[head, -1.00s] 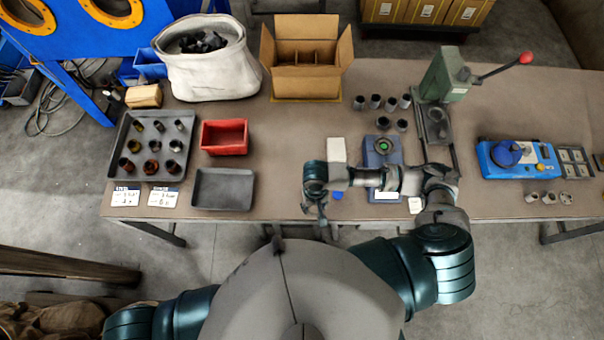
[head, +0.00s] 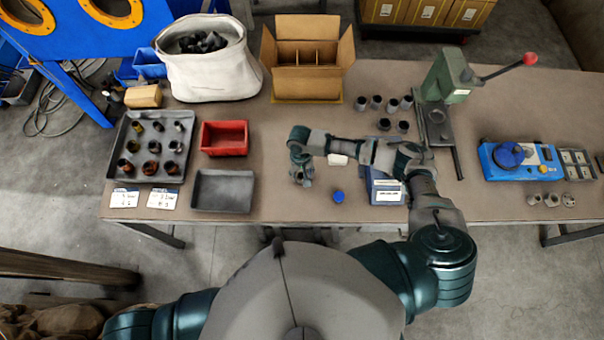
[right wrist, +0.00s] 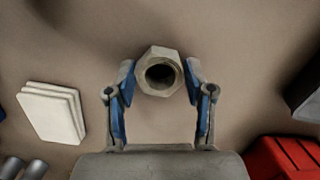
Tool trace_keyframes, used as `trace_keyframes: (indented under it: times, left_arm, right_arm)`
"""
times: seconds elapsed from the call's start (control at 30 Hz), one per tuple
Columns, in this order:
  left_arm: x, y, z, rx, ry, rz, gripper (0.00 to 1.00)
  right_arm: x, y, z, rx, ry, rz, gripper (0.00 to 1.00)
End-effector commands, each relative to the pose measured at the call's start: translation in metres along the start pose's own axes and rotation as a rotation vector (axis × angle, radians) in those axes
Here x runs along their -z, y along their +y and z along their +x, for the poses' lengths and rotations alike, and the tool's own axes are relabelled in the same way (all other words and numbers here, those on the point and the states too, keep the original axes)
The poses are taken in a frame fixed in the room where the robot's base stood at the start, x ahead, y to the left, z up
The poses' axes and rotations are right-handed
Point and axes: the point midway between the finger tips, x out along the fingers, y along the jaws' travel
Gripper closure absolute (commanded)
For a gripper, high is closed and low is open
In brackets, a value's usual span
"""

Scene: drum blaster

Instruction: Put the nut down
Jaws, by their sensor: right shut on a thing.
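The nut (right wrist: 160,72) is a grey metal hex nut with a round bore. In the right wrist view it sits between the blue-padded fingers of my right gripper (right wrist: 160,90), which is shut on it. In the head view my right gripper (head: 302,178) hangs over the brown table (head: 270,180), right of the dark empty tray (head: 223,190); the nut is too small to make out there. Whether the nut touches the table is unclear. My left gripper is out of view.
A red bin (head: 224,138) and a tray of several fittings (head: 118,165) stand left. White blocks (right wrist: 52,110) show in the wrist view. The table between dark tray and gripper is clear.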

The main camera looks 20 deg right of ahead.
Motion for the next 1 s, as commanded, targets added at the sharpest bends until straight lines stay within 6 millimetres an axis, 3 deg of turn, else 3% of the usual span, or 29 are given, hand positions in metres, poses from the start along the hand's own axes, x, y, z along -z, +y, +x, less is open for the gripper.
trace_keyframes:
  times: [0.17,0.2,0.27,0.3,0.67,0.77,1.0]
  left_arm:
    - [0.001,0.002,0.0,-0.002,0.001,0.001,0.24]
    - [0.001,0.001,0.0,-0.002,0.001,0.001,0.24]
    - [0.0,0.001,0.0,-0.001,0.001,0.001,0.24]
    - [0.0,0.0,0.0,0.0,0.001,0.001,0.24]
    - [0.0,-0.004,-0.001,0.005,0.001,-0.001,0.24]
    - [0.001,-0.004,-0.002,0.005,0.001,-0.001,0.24]
    - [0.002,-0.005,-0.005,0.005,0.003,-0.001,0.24]
  right_arm:
    - [-0.001,-0.001,0.0,-0.001,0.0,0.0,0.91]
    - [-0.001,-0.001,0.0,-0.001,-0.001,0.0,0.4]
    - [-0.001,-0.001,0.0,-0.001,-0.001,0.0,0.25]
    - [-0.001,0.0,0.0,0.0,-0.001,0.0,0.22]
    - [0.0,0.0,-0.005,0.001,0.0,0.0,0.22]
    - [0.0,-0.001,-0.019,0.002,0.001,0.0,0.22]
    - [0.0,-0.001,-0.073,0.002,0.002,0.0,0.22]
